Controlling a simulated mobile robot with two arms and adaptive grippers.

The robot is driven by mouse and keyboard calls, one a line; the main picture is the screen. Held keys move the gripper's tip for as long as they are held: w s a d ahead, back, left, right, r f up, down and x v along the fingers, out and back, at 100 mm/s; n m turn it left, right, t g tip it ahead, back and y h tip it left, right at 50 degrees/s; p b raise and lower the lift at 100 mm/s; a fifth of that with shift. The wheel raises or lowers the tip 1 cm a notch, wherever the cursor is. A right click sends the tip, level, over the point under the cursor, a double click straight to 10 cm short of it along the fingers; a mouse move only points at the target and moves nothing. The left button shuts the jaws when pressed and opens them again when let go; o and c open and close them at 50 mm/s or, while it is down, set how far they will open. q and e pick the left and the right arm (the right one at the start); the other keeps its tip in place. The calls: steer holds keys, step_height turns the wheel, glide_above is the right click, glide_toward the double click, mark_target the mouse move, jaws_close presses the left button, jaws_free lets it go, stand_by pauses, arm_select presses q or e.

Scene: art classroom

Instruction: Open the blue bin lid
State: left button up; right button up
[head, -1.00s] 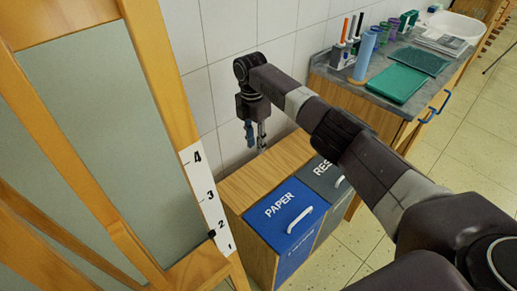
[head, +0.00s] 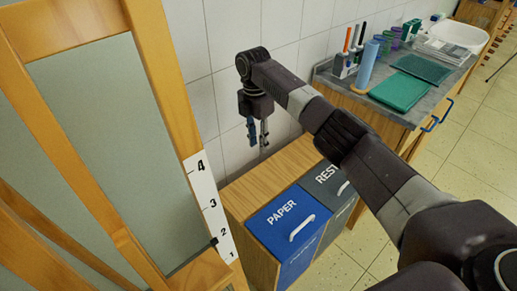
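The blue bin lid (head: 278,222), marked PAPER, lies closed on the wooden bin cabinet (head: 243,194). It has a white handle (head: 301,228) near its front edge. My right gripper (head: 258,144) hangs in the air above the back of the cabinet, near the wall, apart from the lid. It points down, and its two fingers are spread with nothing between them. My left gripper is not in the head view.
A grey lid (head: 326,178) marked REST sits beside the blue one, under my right arm. A wooden easel (head: 165,95) with a number strip fills the left side. A counter (head: 352,90) with trays and pens stands behind right. Tiled floor is free at right.

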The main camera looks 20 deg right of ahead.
steer(key=shift+w+r, duration=0.1)
steer(key=shift+r, duration=2)
